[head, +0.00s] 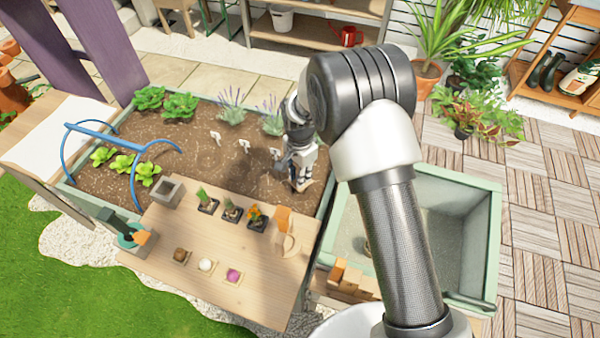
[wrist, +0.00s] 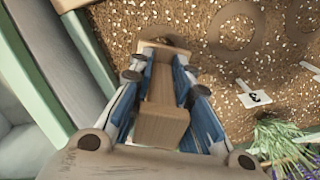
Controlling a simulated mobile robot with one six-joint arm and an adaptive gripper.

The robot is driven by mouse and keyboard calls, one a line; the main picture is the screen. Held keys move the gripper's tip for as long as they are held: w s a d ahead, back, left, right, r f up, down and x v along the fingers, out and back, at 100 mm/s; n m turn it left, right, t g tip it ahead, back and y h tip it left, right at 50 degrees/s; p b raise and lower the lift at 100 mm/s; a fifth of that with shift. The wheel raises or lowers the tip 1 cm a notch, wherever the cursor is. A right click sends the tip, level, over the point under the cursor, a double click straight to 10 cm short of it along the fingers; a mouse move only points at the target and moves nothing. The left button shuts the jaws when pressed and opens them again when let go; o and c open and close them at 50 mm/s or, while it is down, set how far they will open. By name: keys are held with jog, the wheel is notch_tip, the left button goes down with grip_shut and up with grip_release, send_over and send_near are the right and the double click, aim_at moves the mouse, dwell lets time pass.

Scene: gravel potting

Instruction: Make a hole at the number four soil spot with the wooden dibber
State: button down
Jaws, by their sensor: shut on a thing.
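My gripper (head: 300,178) is low over the right end of the soil bed (head: 190,180) in the head view. In the wrist view my gripper (wrist: 168,85) is shut on the wooden dibber (wrist: 160,92), between its blue-lined fingers. The dibber's far end is at a dark patch of soil; whether it is in the soil or just above is hidden. A ring-shaped soil spot (wrist: 235,27) lies right of it, with another farther right. A white marker (wrist: 255,97) seems to read 3. No number 4 is legible.
White markers (head: 244,146) stand in a row left of my gripper. Lavender (head: 232,105) grows behind them. A wooden potting table (head: 215,270) with small pots is in front. A green-rimmed gravel bin (head: 478,245) is at right. The bed's green edge (wrist: 95,50) is close left.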

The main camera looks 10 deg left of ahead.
jog(key=shift+f+b, duration=1.25)
jog(key=shift+f, duration=0.9)
jog(key=shift+r+p, duration=3.3)
jog(key=shift+r, duration=1.85)
jog(key=shift+r+p, duration=1.65)
jog(key=shift+r, duration=0.85)
